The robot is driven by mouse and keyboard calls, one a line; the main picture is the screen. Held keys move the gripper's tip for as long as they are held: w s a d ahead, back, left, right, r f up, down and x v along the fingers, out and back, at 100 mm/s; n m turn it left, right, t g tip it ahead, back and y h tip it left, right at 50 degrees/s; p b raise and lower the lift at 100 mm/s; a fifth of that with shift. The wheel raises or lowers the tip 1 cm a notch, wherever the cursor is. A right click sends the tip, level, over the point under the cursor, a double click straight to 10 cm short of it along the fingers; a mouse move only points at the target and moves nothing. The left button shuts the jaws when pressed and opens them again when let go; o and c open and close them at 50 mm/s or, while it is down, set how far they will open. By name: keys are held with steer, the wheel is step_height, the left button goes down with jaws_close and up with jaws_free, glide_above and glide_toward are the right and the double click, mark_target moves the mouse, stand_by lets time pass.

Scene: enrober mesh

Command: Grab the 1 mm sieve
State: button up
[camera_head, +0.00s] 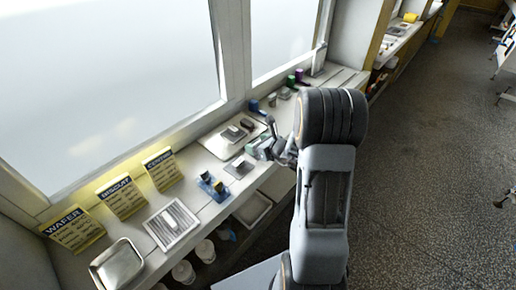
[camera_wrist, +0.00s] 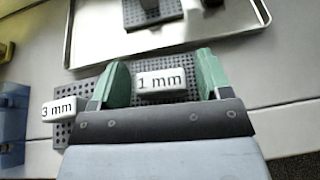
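The 1 mm sieve shows in the wrist view as a white tag (camera_wrist: 161,84) reading "1 mm" over a dark perforated plate (camera_wrist: 150,98). My gripper (camera_wrist: 162,76) has two green fingers, spread apart, one on each side of the tag. A gap shows between each finger and the tag, so nothing is clamped. The lower part of the sieve is hidden behind my gripper body. In the head view my gripper (camera_head: 260,149) is low over the counter, and the 1 mm sieve cannot be made out there.
A "3 mm" tag (camera_wrist: 59,109) sits just left of my gripper, by a perforated plate. A metal tray (camera_wrist: 170,38) holding plates lies just beyond. In the head view, a blue holder (camera_head: 213,187) and a ribbed white tray (camera_head: 172,224) stand left along the counter, below windows.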

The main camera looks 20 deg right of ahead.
steer(key=c, duration=0.9)
steer(key=shift+o, duration=0.2)
